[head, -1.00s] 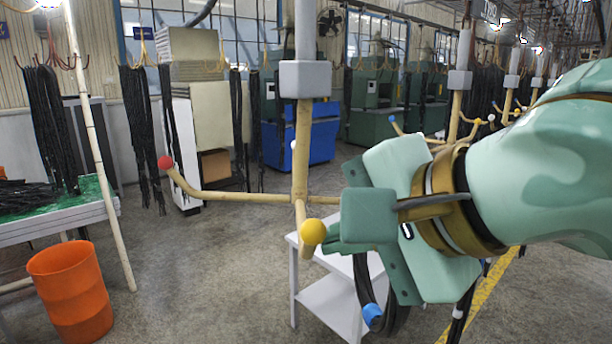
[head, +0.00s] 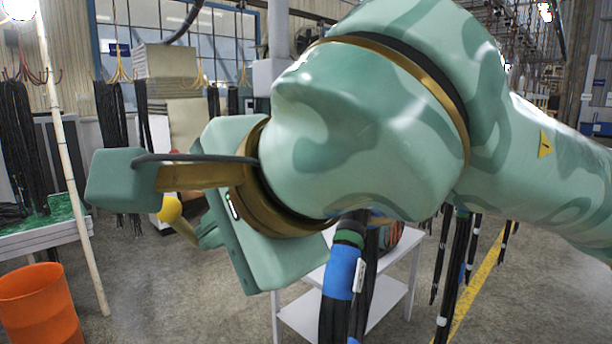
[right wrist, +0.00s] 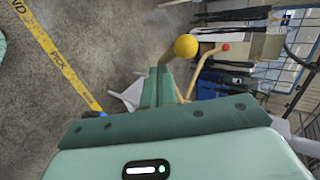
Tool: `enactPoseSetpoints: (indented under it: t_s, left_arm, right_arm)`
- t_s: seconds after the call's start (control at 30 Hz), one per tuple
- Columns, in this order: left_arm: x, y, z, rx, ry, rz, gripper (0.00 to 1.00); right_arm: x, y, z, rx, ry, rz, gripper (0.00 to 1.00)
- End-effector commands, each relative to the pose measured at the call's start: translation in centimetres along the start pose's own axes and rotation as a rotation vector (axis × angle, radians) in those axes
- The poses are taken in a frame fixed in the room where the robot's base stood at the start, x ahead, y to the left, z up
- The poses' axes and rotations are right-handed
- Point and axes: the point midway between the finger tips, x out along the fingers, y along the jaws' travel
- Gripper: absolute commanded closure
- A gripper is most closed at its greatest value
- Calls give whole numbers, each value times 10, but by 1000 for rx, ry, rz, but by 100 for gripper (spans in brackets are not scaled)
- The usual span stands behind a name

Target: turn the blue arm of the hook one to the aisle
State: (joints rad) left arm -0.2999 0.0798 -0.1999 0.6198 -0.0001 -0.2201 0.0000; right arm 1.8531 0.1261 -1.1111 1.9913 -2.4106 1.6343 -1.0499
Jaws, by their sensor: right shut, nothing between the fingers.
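The hook's column (head: 278,80) hangs from above in the head view, its lower part hidden behind my right arm. Its yellow ball (head: 169,208) shows at the left, below my right wrist. My right gripper (head: 208,232) is shut and empty, its fingers close beside the yellow-ball arm; contact is unclear. In the right wrist view the shut fingertips (right wrist: 158,76) are just short of the yellow ball (right wrist: 186,46), and the red ball (right wrist: 226,47) shows farther right. I cannot make out the hook's blue arm. My left gripper is not in view.
A black hose with a blue band (head: 340,272) hangs below my right arm, before a white table (head: 398,283). More hoses (head: 458,265) hang at right. An orange bin (head: 40,305) and a pale pole (head: 75,190) stand left. The floor between is clear.

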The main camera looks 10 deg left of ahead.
Motion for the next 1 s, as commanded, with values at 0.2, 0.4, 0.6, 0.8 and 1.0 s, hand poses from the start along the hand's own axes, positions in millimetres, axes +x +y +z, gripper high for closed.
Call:
enactPoseSetpoints:
  t_s: [0.2, 0.4, 0.6, 0.8, 1.0]
  left_arm:
    - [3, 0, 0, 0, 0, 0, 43]
    - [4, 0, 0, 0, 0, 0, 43]
    - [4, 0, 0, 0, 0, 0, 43]
    - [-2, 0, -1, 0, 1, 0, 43]
    - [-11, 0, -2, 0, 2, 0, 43]
  right_arm:
    - [14, -10, 9, 0, 0, 0, 100]
    - [22, -15, 14, 1, 1, 0, 100]
    - [24, -17, 16, 1, 1, -1, 100]
    - [14, -25, 12, 1, 2, -2, 100]
    - [-1, -36, 6, 1, 2, -2, 100]
